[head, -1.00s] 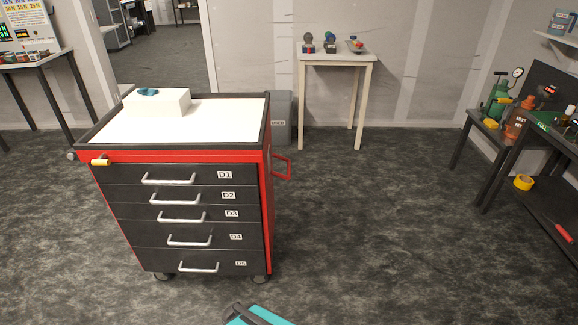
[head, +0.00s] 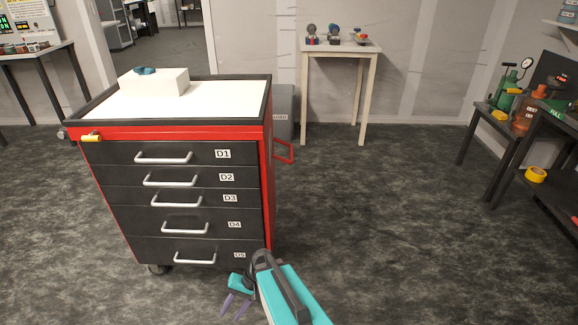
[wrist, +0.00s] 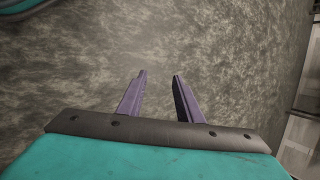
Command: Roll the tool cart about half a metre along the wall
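The tool cart (head: 174,132) stands upright on the floor at left centre in the head view. It is red and black with a white top and several drawers labelled D1 to D5, all shut. My gripper (head: 236,306) is low, in front of the cart's bottom right corner, apart from the handle. In the wrist view, its two purple fingers (wrist: 160,92) are spread with only floor between them.
A white box (head: 155,84) with a blue item lies on the cart top. A small table (head: 340,50) and a grey bin (head: 284,104) stand by the back wall. A dark bench (head: 540,150) is at right, with yellow tape (head: 536,174). Floor right of the cart is clear.

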